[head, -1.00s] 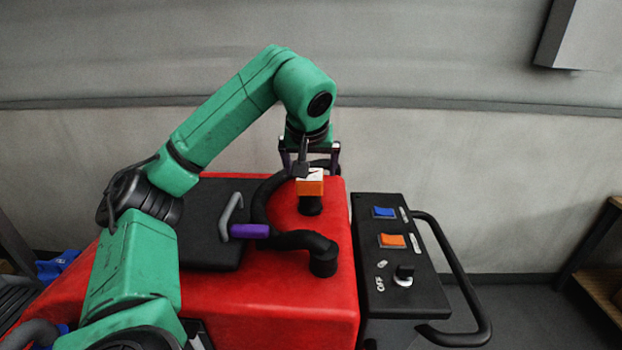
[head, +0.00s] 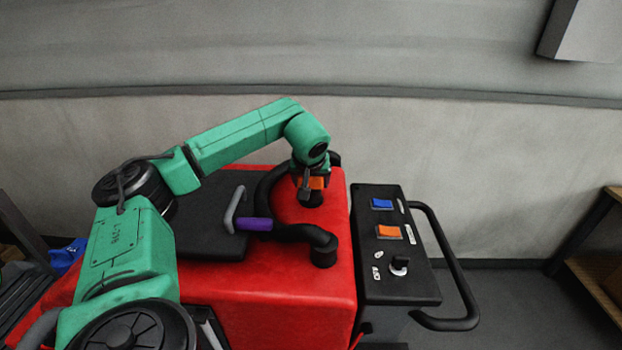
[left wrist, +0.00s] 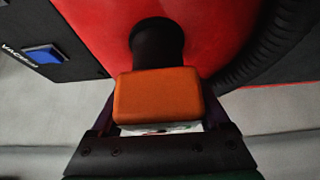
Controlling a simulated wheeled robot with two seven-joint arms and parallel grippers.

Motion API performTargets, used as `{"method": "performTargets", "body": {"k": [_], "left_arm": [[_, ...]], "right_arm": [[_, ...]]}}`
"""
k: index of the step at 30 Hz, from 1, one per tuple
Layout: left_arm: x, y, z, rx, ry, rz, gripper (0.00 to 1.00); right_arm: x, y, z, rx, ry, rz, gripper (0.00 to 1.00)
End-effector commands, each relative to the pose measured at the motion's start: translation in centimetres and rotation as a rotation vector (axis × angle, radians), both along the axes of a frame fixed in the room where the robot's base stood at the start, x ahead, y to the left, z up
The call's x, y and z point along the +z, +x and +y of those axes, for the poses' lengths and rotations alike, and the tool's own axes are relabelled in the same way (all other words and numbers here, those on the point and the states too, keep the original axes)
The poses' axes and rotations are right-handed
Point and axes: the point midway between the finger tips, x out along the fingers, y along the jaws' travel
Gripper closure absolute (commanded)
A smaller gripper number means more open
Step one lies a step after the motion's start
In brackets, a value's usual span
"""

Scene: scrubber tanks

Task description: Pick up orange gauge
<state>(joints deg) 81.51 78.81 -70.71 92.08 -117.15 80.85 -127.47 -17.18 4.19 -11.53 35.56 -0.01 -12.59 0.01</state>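The orange gauge (head: 316,183) is a small box with an orange side, on top of a short black post (head: 311,199) on the red scrubber body. In the left wrist view the gauge (left wrist: 158,95) fills the middle, with the black post (left wrist: 157,42) beyond it. My left gripper (head: 312,178) has come down over the gauge from above. In the left wrist view the left gripper (left wrist: 160,112) has one finger on each side of the gauge and looks open. Contact with the gauge cannot be made out. My right gripper is not in view.
A black hose with a purple grip (head: 254,224) curves over the red body (head: 270,280) close to the gauge. A control panel (head: 385,280) with blue and orange switches and a knob stands at right, with a black handle (head: 455,270). A wall is behind.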

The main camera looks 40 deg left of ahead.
Motion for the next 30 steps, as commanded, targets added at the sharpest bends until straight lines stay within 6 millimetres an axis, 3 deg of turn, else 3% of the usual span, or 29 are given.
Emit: {"method": "performTargets", "body": {"k": [9, 14, 19, 27, 30], "left_arm": [[0.3, 0.0, 0.0, 0.001, 0.001, -0.002, 0.87], [1.9, 0.1, 0.0, 0.001, 0.001, -0.007, 0.87], [6.1, 0.1, 0.0, 0.0, -0.002, -0.011, 0.87], [16.2, 0.1, -0.1, -0.002, -0.002, -0.008, 0.87], [18.6, 0.1, -0.1, 0.0, -0.001, -0.005, 0.87]], "right_arm": [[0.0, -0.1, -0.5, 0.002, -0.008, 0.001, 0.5], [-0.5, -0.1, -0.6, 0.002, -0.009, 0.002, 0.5], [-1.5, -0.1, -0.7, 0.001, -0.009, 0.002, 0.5], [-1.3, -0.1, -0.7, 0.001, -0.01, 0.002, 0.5], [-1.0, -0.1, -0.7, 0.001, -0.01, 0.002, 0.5]]}}
